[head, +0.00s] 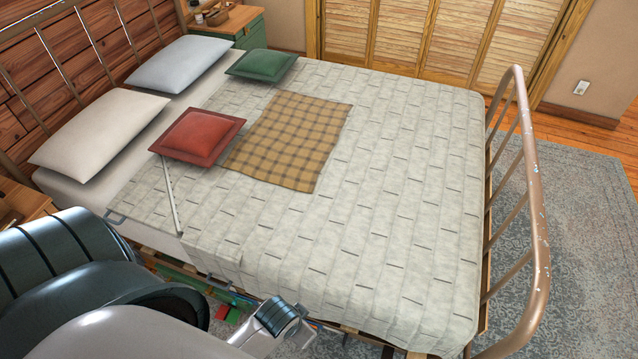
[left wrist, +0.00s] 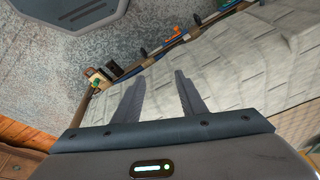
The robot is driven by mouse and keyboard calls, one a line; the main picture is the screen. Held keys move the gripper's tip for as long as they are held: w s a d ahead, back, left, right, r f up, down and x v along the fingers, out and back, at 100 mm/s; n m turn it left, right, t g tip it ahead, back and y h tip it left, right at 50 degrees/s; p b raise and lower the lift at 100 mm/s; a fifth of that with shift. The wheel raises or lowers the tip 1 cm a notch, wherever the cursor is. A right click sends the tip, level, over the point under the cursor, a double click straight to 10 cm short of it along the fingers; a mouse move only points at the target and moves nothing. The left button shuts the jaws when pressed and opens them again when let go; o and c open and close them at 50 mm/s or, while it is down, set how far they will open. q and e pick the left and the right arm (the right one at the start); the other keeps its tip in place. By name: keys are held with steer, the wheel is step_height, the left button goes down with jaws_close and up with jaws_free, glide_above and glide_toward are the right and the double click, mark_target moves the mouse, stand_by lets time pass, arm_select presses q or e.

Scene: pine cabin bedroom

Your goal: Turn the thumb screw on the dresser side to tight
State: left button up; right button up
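No thumb screw can be made out for certain in either view. The left wrist view shows a wooden rail (left wrist: 172,44) along the bed's edge, with a small dark knob-like piece (left wrist: 143,52) and a pale block with a green part (left wrist: 97,78) at its end; these are too small to identify. My left gripper (left wrist: 160,76) is open, its two fingers apart with nothing between them, above the pale quilt's edge in that view. My right gripper is not in view.
The bed's quilt (head: 390,180) carries pillows, a red cushion (head: 197,135), a green cushion (head: 262,64) and a plaid throw (head: 290,140). A metal footboard (head: 535,200) stands at the right. A green cabinet (head: 228,30) is at the back. Rug (head: 580,220) lies open beyond the footboard.

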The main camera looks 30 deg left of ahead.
arm_select(q)
steer(key=w+a+r+n+t+y+p, duration=0.1)
steer(key=w+a+r+n+t+y, duration=0.1)
steer(key=w+r, duration=1.6)
steer(key=w+a+r+n+t+y+p, duration=0.1)
steer(key=w+a+r+t+y, duration=0.2)
steer(key=w+r, duration=1.55)
steer(key=w+r+n+t+y, duration=0.1)
steer(key=w+r, duration=0.4)
steer(key=r, duration=0.7)
steer(key=w+r+n+y, duration=0.1)
steer(key=w+r, duration=0.4)
steer(key=r, duration=0.7)
steer(key=s+d+r+n+t+y, duration=0.1)
steer(key=s+d+r+n+y, duration=0.1)
steer(key=r, duration=1.7)
steer(key=s+d+r+n+y, duration=0.1)
steer(key=s+r+y, duration=0.1)
steer(key=r, duration=1.7)
steer(key=s+d+r+n+y, duration=0.2)
steer(key=s+r, duration=1)
steer(key=r, duration=0.2)
steer(key=s+d+r+n+g+y, duration=0.1)
steer(key=s+d+r+n+y, duration=0.1)
steer(key=s+r, duration=1)
steer(key=shift+d+r+n, duration=0.15)
steer(key=shift+r+n, duration=0.45)
steer(key=shift+r, duration=0.25)
steer(key=shift+w, duration=0.1)
